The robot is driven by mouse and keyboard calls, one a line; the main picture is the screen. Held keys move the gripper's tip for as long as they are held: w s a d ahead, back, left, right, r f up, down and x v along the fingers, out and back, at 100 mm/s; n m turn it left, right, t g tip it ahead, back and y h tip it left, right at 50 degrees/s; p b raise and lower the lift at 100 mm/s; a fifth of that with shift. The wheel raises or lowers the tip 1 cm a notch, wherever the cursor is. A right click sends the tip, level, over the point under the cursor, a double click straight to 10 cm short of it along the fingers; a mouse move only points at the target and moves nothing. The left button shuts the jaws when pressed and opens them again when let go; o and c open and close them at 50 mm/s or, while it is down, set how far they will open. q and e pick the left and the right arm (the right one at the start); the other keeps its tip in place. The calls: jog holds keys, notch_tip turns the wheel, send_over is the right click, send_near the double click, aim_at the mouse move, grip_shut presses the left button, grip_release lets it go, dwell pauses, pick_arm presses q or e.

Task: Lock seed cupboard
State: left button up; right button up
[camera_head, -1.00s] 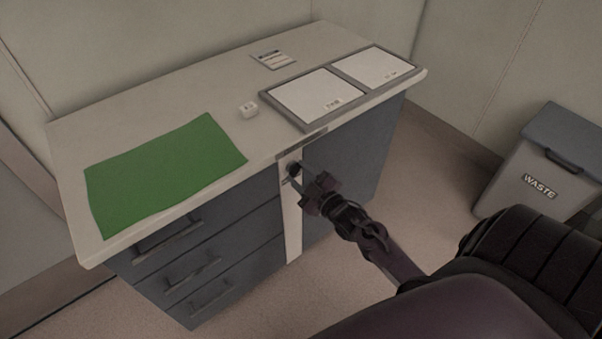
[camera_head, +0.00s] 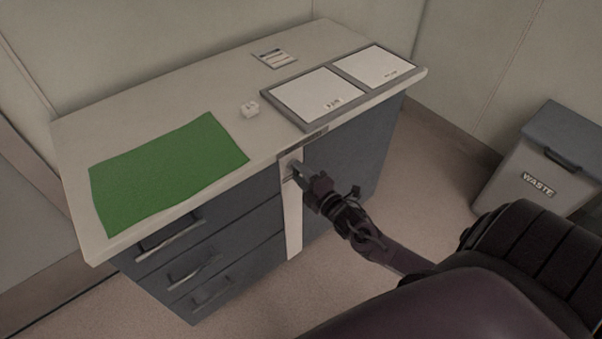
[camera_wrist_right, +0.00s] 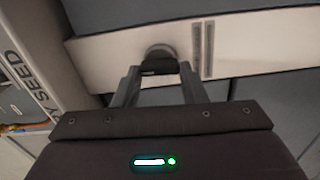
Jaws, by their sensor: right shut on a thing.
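The seed cupboard is the dark grey door (camera_head: 352,158) under the right half of the bench. It appears closed. A pale upright strip (camera_head: 293,225) stands between it and the drawers. My right gripper (camera_head: 294,172) is at the upper part of this strip. In the right wrist view, my right gripper (camera_wrist_right: 158,72) is shut on a small dark piece (camera_wrist_right: 158,66), set against a round grey lock (camera_wrist_right: 160,50) on the pale strip. The fingers hide much of the piece, and its exact turn is unclear. My left gripper is out of view.
The bench top (camera_head: 215,85) overhangs the lock, and a label reading SEED (camera_wrist_right: 32,78) is near it. A green mat (camera_head: 165,175), a small white block (camera_head: 250,109), a card (camera_head: 274,58) and a framed tray (camera_head: 298,122) lie on top. A waste bin (camera_head: 535,170) stands right.

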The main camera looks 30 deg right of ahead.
jog(key=shift+n, duration=0.5)
jog(key=o, duration=1)
jog(key=shift+s, duration=0.25)
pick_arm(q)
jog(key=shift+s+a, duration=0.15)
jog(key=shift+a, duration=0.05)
pick_arm(e)
jog(key=s, duration=0.7)
jog(key=shift+s+d, duration=0.15)
jog(key=shift+d, duration=0.15)
